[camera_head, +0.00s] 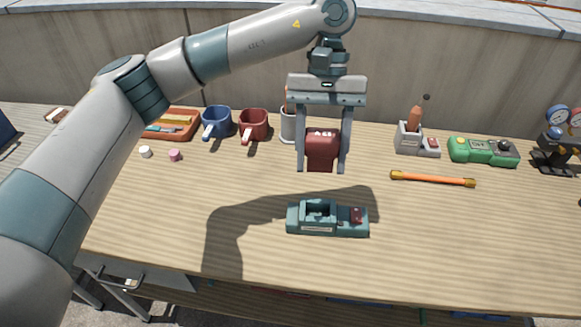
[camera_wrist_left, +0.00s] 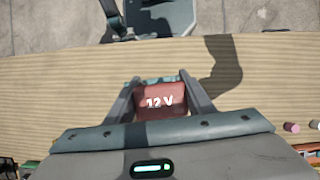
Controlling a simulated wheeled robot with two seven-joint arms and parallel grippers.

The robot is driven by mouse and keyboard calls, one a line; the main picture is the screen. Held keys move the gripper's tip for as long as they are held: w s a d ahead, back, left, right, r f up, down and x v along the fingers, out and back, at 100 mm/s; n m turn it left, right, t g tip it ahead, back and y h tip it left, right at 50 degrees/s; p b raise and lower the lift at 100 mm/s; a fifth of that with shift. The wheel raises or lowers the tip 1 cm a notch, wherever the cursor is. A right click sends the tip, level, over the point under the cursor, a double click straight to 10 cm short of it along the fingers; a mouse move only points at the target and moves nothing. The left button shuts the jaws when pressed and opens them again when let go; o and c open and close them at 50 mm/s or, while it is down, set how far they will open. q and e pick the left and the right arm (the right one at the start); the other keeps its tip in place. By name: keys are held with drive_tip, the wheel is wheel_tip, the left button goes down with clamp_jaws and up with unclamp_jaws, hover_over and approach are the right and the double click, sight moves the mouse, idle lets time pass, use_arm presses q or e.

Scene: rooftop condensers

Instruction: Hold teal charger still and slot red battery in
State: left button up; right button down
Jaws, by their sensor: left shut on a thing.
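My left gripper (camera_head: 321,165) is shut on the red battery (camera_head: 321,149), holding it in the air above the table. In the left wrist view the red battery (camera_wrist_left: 160,101) shows the marking "12 V" between the fingers. The teal charger (camera_head: 300,222) sits on the table below and in front of the held battery, with an open slot on its left part and a red part on its right. The battery and charger are apart. In the left wrist view the charger is mostly hidden behind the battery. No right gripper shows.
Blue cup (camera_head: 217,122), red cup (camera_head: 254,124) and an orange tray (camera_head: 165,133) stand at the back left. An orange-yellow rod (camera_head: 432,179), a green device (camera_head: 470,151) and a gauge stand (camera_head: 556,150) are to the right. The table around the charger is clear.

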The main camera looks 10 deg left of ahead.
use_arm(q)
drive_tip(key=shift+d+r, duration=0.3)
drive_tip(key=shift+d, duration=0.05)
drive_tip(key=shift+f, duration=0.1)
wheel_tip(320, 180, down, 11)
idle(0.7)
idle(0.4)
drive_tip(key=shift+r, duration=6.05)
